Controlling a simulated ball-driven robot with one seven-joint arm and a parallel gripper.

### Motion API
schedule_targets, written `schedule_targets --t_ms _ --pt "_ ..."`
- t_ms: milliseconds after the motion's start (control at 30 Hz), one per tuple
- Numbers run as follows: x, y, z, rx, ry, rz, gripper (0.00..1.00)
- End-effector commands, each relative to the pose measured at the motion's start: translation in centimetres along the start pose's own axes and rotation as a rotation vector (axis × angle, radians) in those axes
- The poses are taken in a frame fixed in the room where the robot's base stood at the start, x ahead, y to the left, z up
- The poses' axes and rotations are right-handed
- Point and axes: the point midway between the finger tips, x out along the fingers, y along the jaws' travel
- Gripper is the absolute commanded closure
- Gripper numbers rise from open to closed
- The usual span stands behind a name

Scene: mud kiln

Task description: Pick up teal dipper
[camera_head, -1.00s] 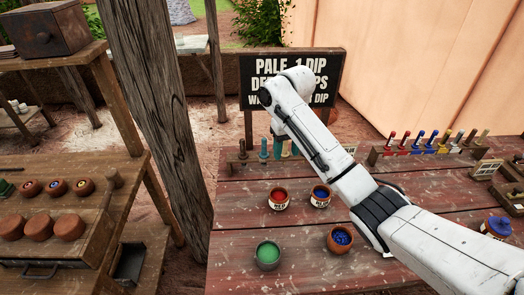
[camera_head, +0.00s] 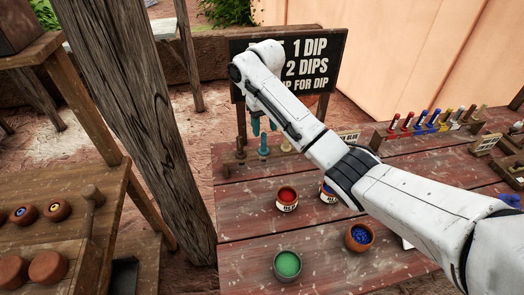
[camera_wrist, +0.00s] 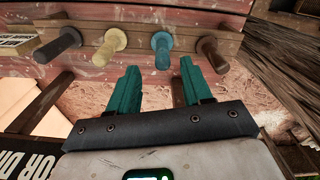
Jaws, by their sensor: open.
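The teal dipper (camera_wrist: 162,52) stands in a wooden rack (camera_wrist: 85,33) between a yellow dipper (camera_wrist: 111,46) and a brown one (camera_wrist: 211,52) in the wrist view. In the head view the teal dipper (camera_head: 263,147) is upright at the table's back left. My gripper (camera_wrist: 160,66) has teal fingers spread apart, with nothing between them. The dipper's end lies just beyond the fingertips, roughly centred between them. In the head view my gripper (camera_head: 263,126) hangs close by the dipper's top; whether they touch I cannot tell.
A dark sign (camera_head: 305,62) stands behind the rack. A red pot (camera_head: 287,197), a green pot (camera_head: 288,264) and a clay cup with blue contents (camera_head: 359,237) stand on the table. A wooden post (camera_head: 130,110) rises left. Another rack of coloured dippers (camera_head: 440,125) is at the back right.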

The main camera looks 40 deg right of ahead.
Motion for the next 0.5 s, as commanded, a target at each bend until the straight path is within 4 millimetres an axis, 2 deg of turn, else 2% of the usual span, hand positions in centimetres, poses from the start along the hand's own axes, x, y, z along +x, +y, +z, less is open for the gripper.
schedule_targets --t_ms 100,267,500 --pt "1.6 0.1 0.1 0.001 -0.004 0.001 0.51" --pt "2.9 0.0 0.1 0.000 -0.004 0.000 0.51" --pt "6.3 -0.3 0.2 0.000 -0.004 0.002 0.51"
